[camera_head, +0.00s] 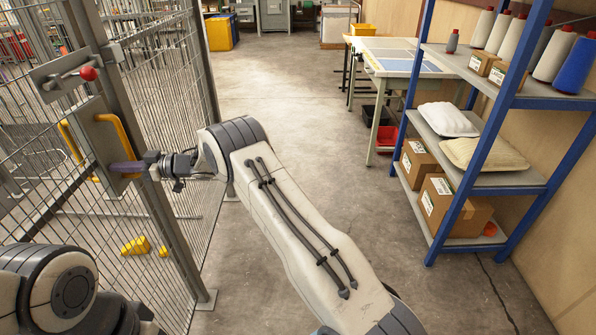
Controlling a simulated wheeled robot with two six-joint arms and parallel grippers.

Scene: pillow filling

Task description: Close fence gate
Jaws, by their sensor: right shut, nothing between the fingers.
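The fence gate is grey wire mesh in a grey frame at the left, with a grey plate (95,135) bearing a yellow pull handle (128,133). Above it is a latch (68,77) with a red knob (88,73). My right gripper (126,168) is shut and empty, its purple fingers at the lower part of the yellow handle. I cannot tell whether they touch it. My right arm reaches in from the lower right. My left arm shows at the bottom left; its gripper is out of view. Whether the gate is flush with its post is unclear.
A blue-framed shelf rack (452,218) with cones, cartons and pillows stands at the right. A worktable (398,66) is behind it, with a red bin (386,138) below. Yellow pieces (137,246) lie behind the mesh. The middle floor (290,100) is clear.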

